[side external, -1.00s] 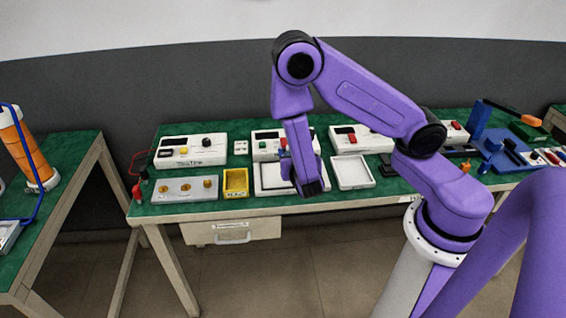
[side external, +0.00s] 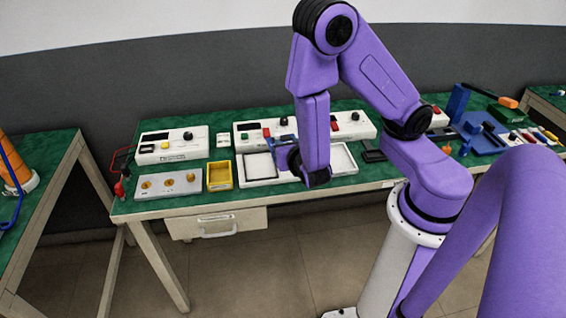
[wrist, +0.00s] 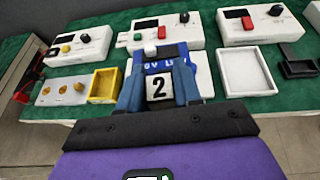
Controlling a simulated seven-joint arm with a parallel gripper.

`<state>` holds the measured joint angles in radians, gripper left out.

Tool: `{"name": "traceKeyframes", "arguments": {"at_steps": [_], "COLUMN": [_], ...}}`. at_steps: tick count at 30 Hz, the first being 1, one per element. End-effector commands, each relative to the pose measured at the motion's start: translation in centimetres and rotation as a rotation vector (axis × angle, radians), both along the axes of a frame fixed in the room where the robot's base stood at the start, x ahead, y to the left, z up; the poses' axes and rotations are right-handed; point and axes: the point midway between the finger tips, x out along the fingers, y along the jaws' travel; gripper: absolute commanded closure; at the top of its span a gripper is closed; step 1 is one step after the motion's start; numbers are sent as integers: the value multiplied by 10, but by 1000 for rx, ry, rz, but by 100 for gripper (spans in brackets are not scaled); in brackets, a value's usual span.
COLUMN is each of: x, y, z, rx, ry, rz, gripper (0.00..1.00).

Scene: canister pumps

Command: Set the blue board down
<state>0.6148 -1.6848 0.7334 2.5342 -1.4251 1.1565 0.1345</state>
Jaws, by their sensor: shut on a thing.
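My gripper (wrist: 159,72) is shut on the blue board (wrist: 166,66) in the wrist view. The board has white lettering and a white label with a black 2, and the fingers sit on either side of it. In the side view the board (side external: 283,140) is a small blue patch beside my wrist, above the trays, mostly hidden by the arm. An empty white tray (wrist: 247,72) lies to the right. I cannot tell whether the board touches anything.
White instrument boxes with knobs and displays (wrist: 166,32) stand behind the trays. A yellow bin (wrist: 104,85) and a grey panel with orange knobs (wrist: 63,90) lie to the left. A small black tray (wrist: 297,65) lies at the right. Blue items (side external: 470,132) stand further right.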

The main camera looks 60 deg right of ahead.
Motion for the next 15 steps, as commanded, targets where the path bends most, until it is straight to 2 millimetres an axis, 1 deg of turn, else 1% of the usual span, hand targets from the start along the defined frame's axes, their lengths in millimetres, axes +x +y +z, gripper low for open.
{"name": "traceKeyframes", "arguments": {"at_steps": [1, 6, 12, 15], "x": [11, 43, 70, 79], "y": [5, 16, 18, 17], "z": [9, 41, 81, 98], "rx": [8, 8, 7, 5], "ry": [-7, -10, -11, -9], "rz": [33, 164, 283, 327], "gripper": [98, 98, 98, 98]}}
